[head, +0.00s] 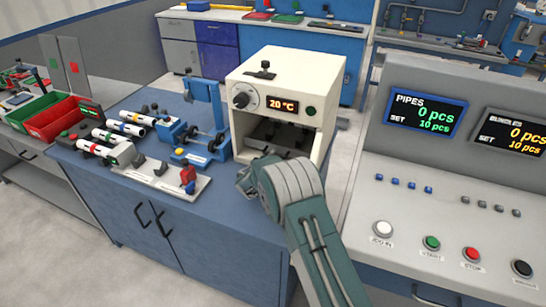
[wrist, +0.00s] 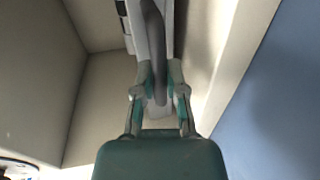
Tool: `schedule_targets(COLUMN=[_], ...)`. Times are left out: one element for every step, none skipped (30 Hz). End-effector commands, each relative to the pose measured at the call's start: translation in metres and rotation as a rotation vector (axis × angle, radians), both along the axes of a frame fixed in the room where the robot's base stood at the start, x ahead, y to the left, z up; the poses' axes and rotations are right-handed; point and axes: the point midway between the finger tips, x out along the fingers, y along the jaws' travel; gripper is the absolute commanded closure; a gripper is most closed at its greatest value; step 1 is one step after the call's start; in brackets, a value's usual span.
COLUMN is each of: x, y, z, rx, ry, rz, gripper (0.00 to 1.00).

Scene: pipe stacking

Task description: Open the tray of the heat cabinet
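The heat cabinet (head: 285,72) is a cream box with a dial, a "20 °C" display and an open lower bay on its front. Dark shapes show inside the bay; I cannot tell how far out the tray sits. My gripper (head: 243,182) is low in front of the bay, partly hidden by my own wrist. In the wrist view, the fingers of my gripper (wrist: 160,80) stand on either side of a grey bar (wrist: 153,50), which looks like a handle. The fingers are very near the bar; whether they press on it is unclear.
A blue fixture (head: 205,125) and white pipes (head: 125,128) stand left of the cabinet on the blue bench. A base plate with a red part (head: 188,178) lies in front of them. A control console (head: 450,190) stands at right. Red and green bins (head: 45,115) are far left.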

Motion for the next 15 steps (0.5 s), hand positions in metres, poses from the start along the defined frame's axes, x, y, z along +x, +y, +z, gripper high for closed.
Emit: schedule_targets(x=[-0.0001, -0.0002, -0.0002, -0.0002, -0.0002, -0.0001, -0.0001, 0.0, 0.0, -0.0002, -0.0006, -0.0015, -0.0028, -0.0045, -0.0072], y=[-0.0084, -0.0084, -0.0083, -0.0082, -0.0081, -0.0078, -0.0078, -0.0076, -0.0076, -0.0074, -0.0072, -0.0067, -0.0062, -0.0054, -0.0039], z=[-0.0025, -0.0028, -0.003, -0.0032, -0.0034, -0.0036, -0.0038, -0.0039, -0.0041, -0.0043, -0.0044, -0.0046, -0.0046, -0.0047, -0.0045], rx=[-0.001, -0.002, -0.004, -0.004, -0.005, -0.006, -0.006, -0.006, -0.006, -0.006, -0.006, -0.005, -0.005, -0.005, -0.004], ry=[0.002, 0.002, 0.003, 0.002, 0.002, 0.003, 0.003, 0.003, 0.003, 0.003, 0.003, 0.004, 0.005, 0.005, 0.005], rz=[-0.019, -0.02, -0.022, -0.023, -0.022, -0.023, -0.023, -0.023, -0.023, -0.022, -0.022, -0.021, -0.02, -0.02, -0.019], gripper=[1.0, 1.0, 1.0, 1.0, 1.0, 1.0, 1.0, 1.0, 1.0, 1.0, 1.0, 1.0, 1.0, 1.0, 1.0])
